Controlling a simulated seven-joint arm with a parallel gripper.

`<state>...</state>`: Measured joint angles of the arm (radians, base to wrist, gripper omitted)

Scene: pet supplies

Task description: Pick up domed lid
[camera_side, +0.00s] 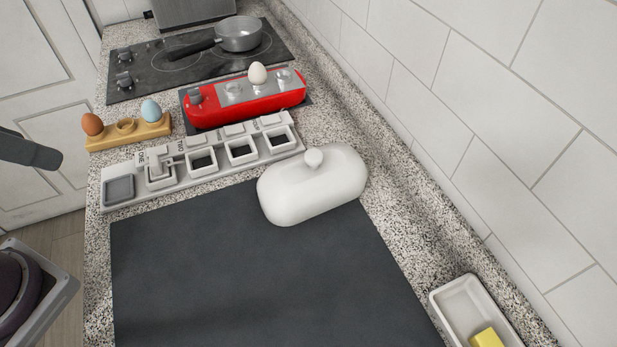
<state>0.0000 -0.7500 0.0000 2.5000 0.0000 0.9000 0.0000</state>
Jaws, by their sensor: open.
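The domed lid (311,188) is white, long and rounded, with a round knob on top. It sits upright across the far right edge of the dark mat (240,275), partly over the speckled counter. What lies under the lid is hidden. My gripper's fingers do not show. Only a dark grey rounded piece, which seems to be part of my arm, enters at the left edge, well away from the lid.
A white dish (448,298) with a yellow block (487,338) stands at the lower right. A grey compartment rack (213,173), red egg holder (240,101), wooden egg stand (130,138) and pan (240,34) stand beyond. A tiled wall bounds the right.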

